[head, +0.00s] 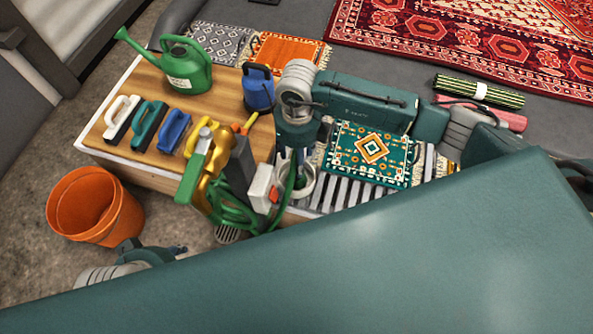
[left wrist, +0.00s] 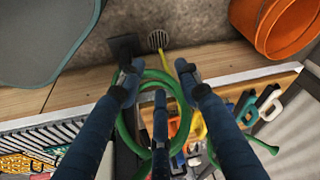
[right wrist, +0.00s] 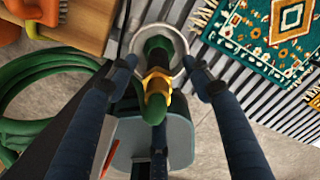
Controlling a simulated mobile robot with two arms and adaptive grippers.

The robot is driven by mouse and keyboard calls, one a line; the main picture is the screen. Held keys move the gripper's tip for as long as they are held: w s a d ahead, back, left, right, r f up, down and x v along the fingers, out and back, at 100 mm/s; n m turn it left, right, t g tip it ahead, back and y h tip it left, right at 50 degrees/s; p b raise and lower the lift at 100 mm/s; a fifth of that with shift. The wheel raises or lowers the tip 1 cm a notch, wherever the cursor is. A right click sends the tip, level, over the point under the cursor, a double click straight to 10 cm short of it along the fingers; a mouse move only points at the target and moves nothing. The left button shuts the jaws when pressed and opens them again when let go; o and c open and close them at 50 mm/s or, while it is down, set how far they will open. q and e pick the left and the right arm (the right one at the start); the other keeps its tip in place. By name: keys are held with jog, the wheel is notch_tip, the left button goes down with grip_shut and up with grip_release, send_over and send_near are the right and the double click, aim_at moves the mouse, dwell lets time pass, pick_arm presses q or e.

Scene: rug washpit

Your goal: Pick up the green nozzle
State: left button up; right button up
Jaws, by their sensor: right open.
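The green nozzle (right wrist: 154,108) has a yellow collar and shows in the right wrist view, its far end inside a round pale metal holder (right wrist: 178,37). My right gripper (right wrist: 160,65) is open, with its fingers on either side of the nozzle and visible gaps between. In the head view the right gripper is over the holder (head: 307,183), and its wrist partly hides the nozzle. My left gripper (left wrist: 158,72) is open and empty in the left wrist view, above a coiled green hose (left wrist: 125,125); I cannot tell the distance.
A wooden bench (head: 235,125) holds a green watering can (head: 186,68), a blue container (head: 258,92) and several brushes. The hose (head: 235,215) hangs beside the holder. A small teal rug (head: 345,155) lies on slats to the right. An orange bucket (head: 95,205) stands on the floor.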

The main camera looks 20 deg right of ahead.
notch_tip(320, 180, down, 4)
jog(key=shift+a+b, duration=0.15)
jog(key=shift+b, duration=0.3)
jog(key=shift+r, duration=0.1)
grip_shut()
